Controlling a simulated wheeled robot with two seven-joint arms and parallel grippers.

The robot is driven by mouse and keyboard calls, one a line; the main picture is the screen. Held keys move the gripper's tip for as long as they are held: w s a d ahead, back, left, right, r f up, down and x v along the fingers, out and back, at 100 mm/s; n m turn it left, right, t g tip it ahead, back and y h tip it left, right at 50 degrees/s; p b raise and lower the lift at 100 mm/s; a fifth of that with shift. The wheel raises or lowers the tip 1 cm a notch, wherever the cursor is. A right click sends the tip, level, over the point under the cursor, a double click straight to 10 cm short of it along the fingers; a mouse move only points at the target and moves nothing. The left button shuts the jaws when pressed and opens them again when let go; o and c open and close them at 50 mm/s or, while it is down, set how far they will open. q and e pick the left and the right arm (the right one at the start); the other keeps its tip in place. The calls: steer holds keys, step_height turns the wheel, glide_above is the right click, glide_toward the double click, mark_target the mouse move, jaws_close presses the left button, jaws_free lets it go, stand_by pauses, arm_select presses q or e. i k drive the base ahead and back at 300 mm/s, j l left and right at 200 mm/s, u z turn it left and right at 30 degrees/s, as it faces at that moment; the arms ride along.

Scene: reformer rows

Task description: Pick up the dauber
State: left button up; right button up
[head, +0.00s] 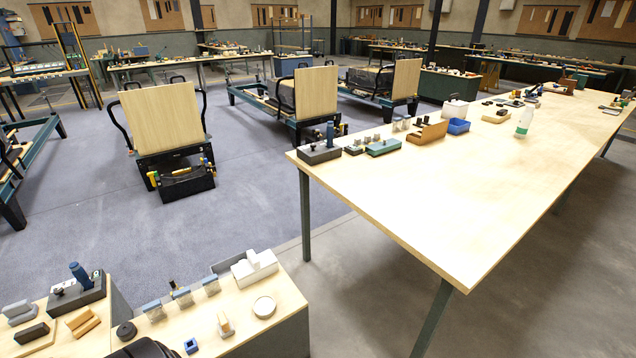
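I cannot tell for sure which object is the dauber; no item shows its label or fine detail at this size. A dark block with a blue upright cylinder (80,273) stands further left. On the long table (480,200) a similar dark block with a blue cylinder (330,136) stands at the near left corner.
The near bench also holds a white box (254,268), a small blue square ring (191,346) and several grey-blue blocks. The long table has a blue bin (458,126) and a white-green bottle (524,121). Reformers with upright boards (162,117) stand on blue carpet. Floor between benches is clear.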

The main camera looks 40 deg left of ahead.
mark_target(225, 327)
steer(key=i+u, duration=0.2)
steer(key=u, duration=0.25)
steer(key=i+u, duration=0.25)
steer(key=u, duration=0.25)
steer(key=i+l+u, duration=0.15)
steer(key=u, duration=0.3)
steer(key=i+l+u, duration=0.15)
steer(key=u, duration=0.3)
steer(key=i+l+u, duration=0.1)
steer(key=l+u, duration=0.4)
steer(key=i+l+u, duration=0.1)
steer(key=u, duration=0.35)
steer(key=l, duration=0.1)
